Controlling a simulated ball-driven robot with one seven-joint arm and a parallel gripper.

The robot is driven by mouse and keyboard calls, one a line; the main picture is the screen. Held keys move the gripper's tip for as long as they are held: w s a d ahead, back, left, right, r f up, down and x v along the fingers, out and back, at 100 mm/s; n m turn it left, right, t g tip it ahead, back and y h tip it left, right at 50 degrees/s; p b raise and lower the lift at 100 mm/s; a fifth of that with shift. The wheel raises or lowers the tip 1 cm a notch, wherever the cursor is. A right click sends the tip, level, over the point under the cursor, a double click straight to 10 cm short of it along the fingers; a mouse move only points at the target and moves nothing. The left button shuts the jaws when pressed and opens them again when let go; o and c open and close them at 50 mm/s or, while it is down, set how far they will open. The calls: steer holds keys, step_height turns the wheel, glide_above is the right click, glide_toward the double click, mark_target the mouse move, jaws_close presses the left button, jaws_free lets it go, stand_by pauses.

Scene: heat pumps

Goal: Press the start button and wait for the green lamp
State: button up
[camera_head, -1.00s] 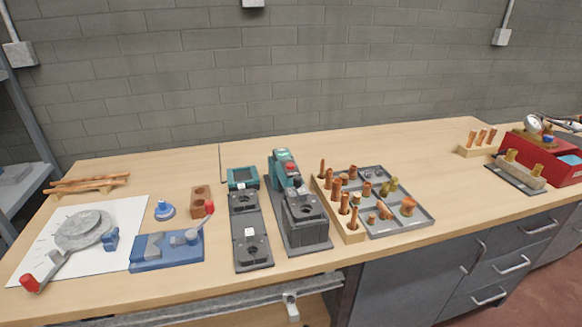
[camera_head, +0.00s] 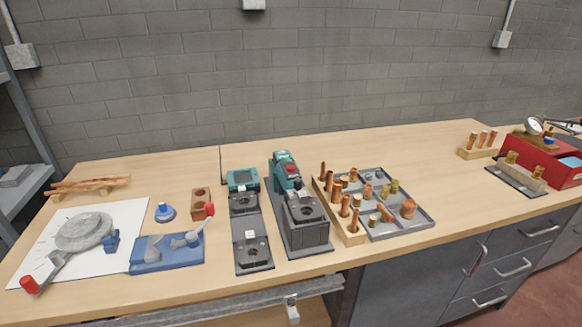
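A dark grey machine (camera_head: 307,236) with a teal head stands near the middle of the bench. A red button (camera_head: 291,169) shows on its teal part (camera_head: 281,160). A small teal box with a dark display (camera_head: 242,180) stands to its left, behind a dark grey two-station fixture (camera_head: 252,256). I cannot tell which control is the start button, and no lit green lamp can be made out at this size. My gripper is not in view.
A grey tray (camera_head: 418,222) and wooden block (camera_head: 355,238) with copper fittings stand right of the machine. A blue bending tool (camera_head: 153,266), brown block (camera_head: 201,203) and round grey device (camera_head: 83,232) are left. The bench's back strip is clear.

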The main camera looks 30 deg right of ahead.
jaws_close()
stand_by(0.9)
